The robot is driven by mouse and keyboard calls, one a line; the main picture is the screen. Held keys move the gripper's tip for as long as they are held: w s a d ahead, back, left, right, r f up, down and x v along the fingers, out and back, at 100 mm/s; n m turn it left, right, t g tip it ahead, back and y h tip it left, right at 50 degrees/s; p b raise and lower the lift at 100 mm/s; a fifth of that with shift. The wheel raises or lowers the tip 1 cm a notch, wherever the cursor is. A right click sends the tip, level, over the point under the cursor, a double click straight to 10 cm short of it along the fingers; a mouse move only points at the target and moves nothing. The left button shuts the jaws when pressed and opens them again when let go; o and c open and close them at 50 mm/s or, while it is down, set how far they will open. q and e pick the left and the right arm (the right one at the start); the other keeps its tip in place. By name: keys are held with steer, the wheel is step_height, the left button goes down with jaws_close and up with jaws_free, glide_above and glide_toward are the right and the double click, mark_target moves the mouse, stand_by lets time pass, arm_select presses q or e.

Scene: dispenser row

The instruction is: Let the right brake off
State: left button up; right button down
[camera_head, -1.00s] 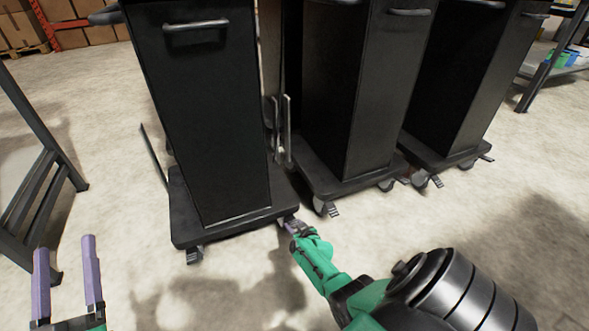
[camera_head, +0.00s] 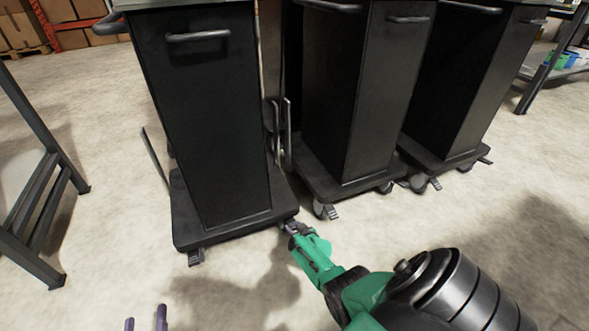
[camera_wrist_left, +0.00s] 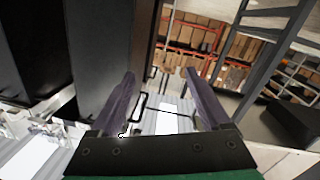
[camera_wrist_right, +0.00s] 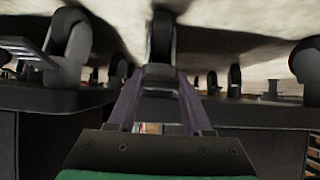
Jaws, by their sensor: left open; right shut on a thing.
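The left black dispenser cart (camera_head: 205,120) stands on a low wheeled base. At the base's front right corner, my right gripper (camera_head: 291,226) is shut on the right brake pedal. In the right wrist view, my gripper's fingers (camera_wrist_right: 158,95) close around the dark pedal (camera_wrist_right: 158,76), with a caster wheel (camera_wrist_right: 161,38) straight beyond it. The gripper hides most of this pedal in the head view. The left brake pedal (camera_head: 195,258) sticks out under the front left corner. My left gripper (camera_head: 145,318) is open and empty at the bottom edge, well away from the cart.
Two more black carts, a middle one (camera_head: 368,100) and a right one (camera_head: 460,80), stand to the right with casters and pedals at floor level. A grey metal frame (camera_head: 45,190) stands at left. The floor in front of the carts is clear.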

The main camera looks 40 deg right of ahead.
steer(key=shift+c, duration=1.6)
jaws_free()
arm_select(q)
steer(key=s+f+g+p, duration=0.3)
steer(key=s+f+g, duration=0.1)
steer(key=s+f, duration=0.3)
steer(key=s+a+r+m+g+y+p, duration=0.1)
steer(key=a+r+g+y+p, duration=0.2)
steer(key=a+r+g+p, duration=0.2)
step_height(320, 180, up, 3)
steer(key=p, duration=0.3)
steer(key=shift+s+a+g+p, duration=0.3)
steer(key=shift+a+g+p, duration=0.05)
steer(key=shift+a+g, duration=0.05)
arm_select(e)
steer(key=v, duration=1.4)
steer(key=shift+s+r, duration=0.15)
steer(key=shift+s, duration=0.05)
